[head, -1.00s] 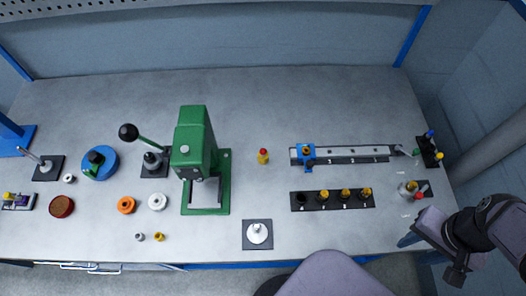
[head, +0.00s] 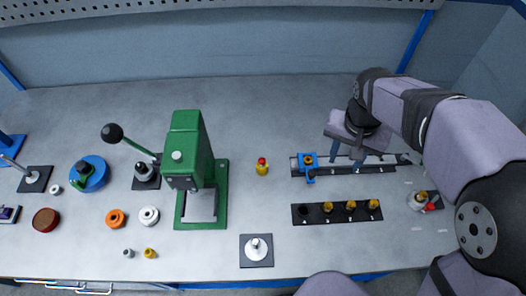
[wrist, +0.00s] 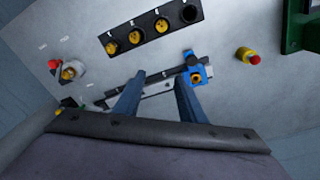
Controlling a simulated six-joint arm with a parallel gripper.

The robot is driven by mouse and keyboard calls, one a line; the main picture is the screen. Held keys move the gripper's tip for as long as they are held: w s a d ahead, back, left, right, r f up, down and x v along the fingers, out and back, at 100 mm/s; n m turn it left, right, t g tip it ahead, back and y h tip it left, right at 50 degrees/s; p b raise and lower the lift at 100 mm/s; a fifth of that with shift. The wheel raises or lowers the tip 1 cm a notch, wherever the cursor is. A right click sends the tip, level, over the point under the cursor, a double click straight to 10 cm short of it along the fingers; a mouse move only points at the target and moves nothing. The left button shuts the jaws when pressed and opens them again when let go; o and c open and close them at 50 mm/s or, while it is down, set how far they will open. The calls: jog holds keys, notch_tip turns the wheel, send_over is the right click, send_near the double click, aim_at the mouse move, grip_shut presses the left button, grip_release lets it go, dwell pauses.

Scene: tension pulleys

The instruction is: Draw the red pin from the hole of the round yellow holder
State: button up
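The round yellow holder (head: 262,170) stands upright on the bench, right of the green press. The red pin (head: 262,160) sits in its top, and only its red upper end shows. In the wrist view the holder (wrist: 243,52) and the red pin (wrist: 255,59) are at the upper right. My gripper (head: 347,154) is over the rail, to the right of the holder and apart from it. In the wrist view its two blue-grey fingers (wrist: 160,80) are spread, with nothing held between them.
The rail (head: 345,169) with a blue clamp (head: 308,160) lies below my gripper. A black block (head: 336,221) with several yellow pieces lies in front of it. The green press (head: 187,150) stands left of the holder. The bench behind and in front of the holder is clear.

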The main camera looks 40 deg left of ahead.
jog(key=s+a+f+n+b, duration=0.15)
jog(key=s+a, duration=0.25)
jog(key=a, duration=0.7)
jog(key=b, duration=0.1)
send_over(262, 159)
jog(key=s, duration=0.1)
jog(key=f, duration=0.2)
jog(key=shift+t+y, duration=0.3)
jog(key=shift+y, duration=0.1)
jog(key=shift+w+f+p, duration=0.2)
jog(key=shift+f+p, duration=0.45)
jog(key=shift+f, duration=1.05)
jog(key=shift+w+f+p, duration=0.2)
jog(key=shift+f+p, duration=0.45)
jog(key=shift+f, duration=1)
jog(key=shift+c, duration=0.6)
grip_shut()
